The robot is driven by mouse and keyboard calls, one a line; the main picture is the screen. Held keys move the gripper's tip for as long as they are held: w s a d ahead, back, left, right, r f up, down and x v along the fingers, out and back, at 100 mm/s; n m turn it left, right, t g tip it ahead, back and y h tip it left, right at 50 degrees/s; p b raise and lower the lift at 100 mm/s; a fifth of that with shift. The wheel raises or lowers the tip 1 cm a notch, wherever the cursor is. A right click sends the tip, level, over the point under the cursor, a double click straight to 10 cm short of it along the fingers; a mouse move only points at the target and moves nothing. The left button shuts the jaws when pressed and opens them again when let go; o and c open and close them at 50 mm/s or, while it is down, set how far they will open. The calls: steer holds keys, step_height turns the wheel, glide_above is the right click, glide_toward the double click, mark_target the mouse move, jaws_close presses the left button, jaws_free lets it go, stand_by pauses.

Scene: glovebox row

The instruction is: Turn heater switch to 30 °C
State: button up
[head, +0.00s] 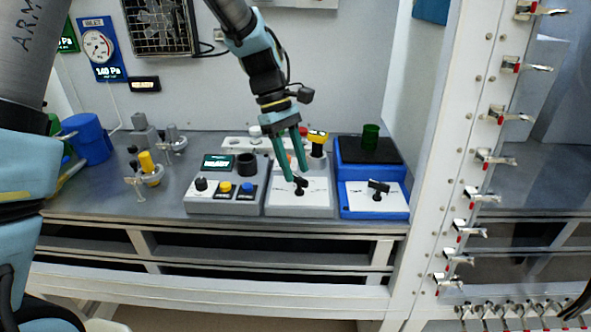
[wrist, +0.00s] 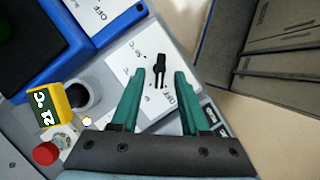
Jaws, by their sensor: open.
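The switch (wrist: 159,66) is a small black knob on the white panel of a grey box (head: 271,209), with "OFF" and a partly legible °C mark printed around it. I cannot tell which mark it points at. My gripper (wrist: 160,71) is open and points down at this switch, with the knob showing between its green fingertips. In the head view my gripper (head: 296,180) hangs just over the same panel, its fingers partly covering it. I cannot tell whether they touch the knob. A yellow display (wrist: 46,105) with upside-down digits, seemingly 21 °C, stands behind the panel.
A blue unit (head: 374,212) with its own black switch (head: 378,187) and a green beaker (head: 370,136) stands close on the right. A grey box with coloured knobs (head: 222,208) adjoins on the left. A white post (head: 440,170) bounds the right side.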

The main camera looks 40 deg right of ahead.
steer(key=b+v, duration=0.1)
steer(key=v, duration=0.8)
steer(key=shift+r+b, duration=0.3)
steer(key=shift+b, duration=0.05)
